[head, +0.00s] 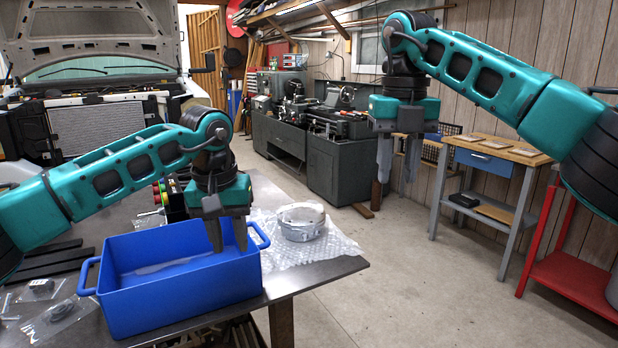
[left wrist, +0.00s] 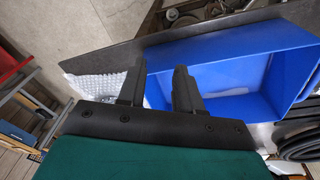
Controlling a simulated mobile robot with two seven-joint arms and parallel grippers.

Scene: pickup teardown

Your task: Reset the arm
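My left gripper (head: 228,234) points down over the right end of the blue bin (head: 187,301), with its fingertips near the bin's inner right side. Its two fingers stand apart with nothing between them; they also show in the left wrist view (left wrist: 157,88), beside the blue bin (left wrist: 250,45). My right gripper (head: 396,168) hangs high at the right, above the concrete floor and away from the table. Its fingers point down with a gap between them and hold nothing that I can see.
The dark table (head: 315,268) carries the bin, bubble wrap (head: 338,247) with a round metal part (head: 301,221), and small bagged parts (head: 60,315) at the left. A pickup with its hood up (head: 90,40) stands behind. A workbench (head: 490,160) and red cart (head: 575,283) stand at the right.

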